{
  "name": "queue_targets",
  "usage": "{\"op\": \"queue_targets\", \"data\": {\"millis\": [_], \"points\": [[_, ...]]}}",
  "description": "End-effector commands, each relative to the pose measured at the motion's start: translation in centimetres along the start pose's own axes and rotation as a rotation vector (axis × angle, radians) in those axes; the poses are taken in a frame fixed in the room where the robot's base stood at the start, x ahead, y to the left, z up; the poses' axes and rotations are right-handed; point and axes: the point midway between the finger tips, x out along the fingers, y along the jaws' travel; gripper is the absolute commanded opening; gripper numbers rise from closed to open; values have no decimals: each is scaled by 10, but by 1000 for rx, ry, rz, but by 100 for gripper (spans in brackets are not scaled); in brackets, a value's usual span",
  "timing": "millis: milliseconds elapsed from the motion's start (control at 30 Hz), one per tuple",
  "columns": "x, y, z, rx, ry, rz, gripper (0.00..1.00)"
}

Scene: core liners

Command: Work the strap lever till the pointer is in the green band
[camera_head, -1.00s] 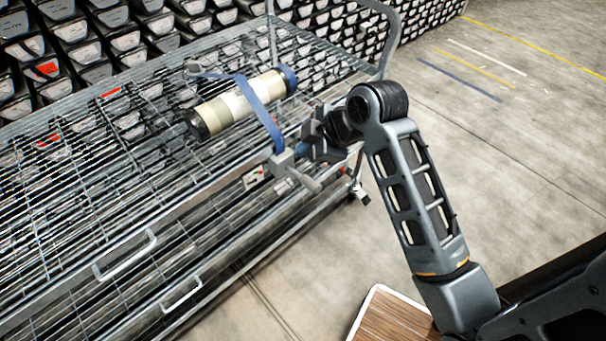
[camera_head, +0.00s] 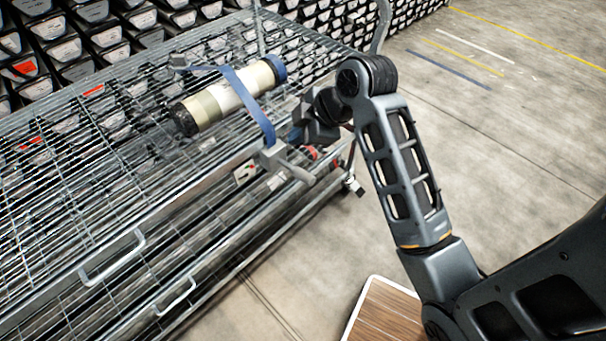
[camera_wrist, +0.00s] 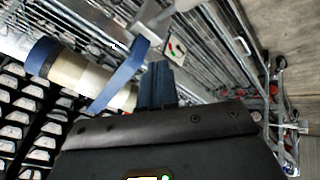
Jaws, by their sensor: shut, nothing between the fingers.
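The strap lever is a grey ratchet block with a handle (camera_head: 293,170) at the rack's front edge, the handle pointing out over the floor. A blue strap (camera_head: 250,103) runs from it over a cream core liner (camera_head: 221,98) with a black and a blue end. In the wrist view the strap (camera_wrist: 121,77) lies left of my fingers. My gripper (camera_head: 294,137) is shut and empty, just behind and right of the ratchet block; its blue fingers (camera_wrist: 158,73) point toward the gauge plate. The white gauge plate (camera_wrist: 174,49) shows green and red marks; I cannot tell the pointer's position.
The wire rack (camera_head: 90,190) has white pull handles (camera_head: 112,258) along its front. Shelves of labelled core trays (camera_head: 90,45) stand behind. Open concrete floor (camera_head: 500,150) lies to the right. A wooden-topped surface (camera_head: 385,318) is near the bottom.

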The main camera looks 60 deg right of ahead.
Motion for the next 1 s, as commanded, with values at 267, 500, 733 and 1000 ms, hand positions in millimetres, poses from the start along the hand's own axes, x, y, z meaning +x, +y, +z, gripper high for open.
{"op": "queue_targets", "data": {"millis": [267,500,733,1000], "points": [[28,-19,19,0,0,1,0],[44,-32,31,0,0,-2,0],[49,-36,35,0,0,0,0],[49,-36,35,0,0,0,0]]}}
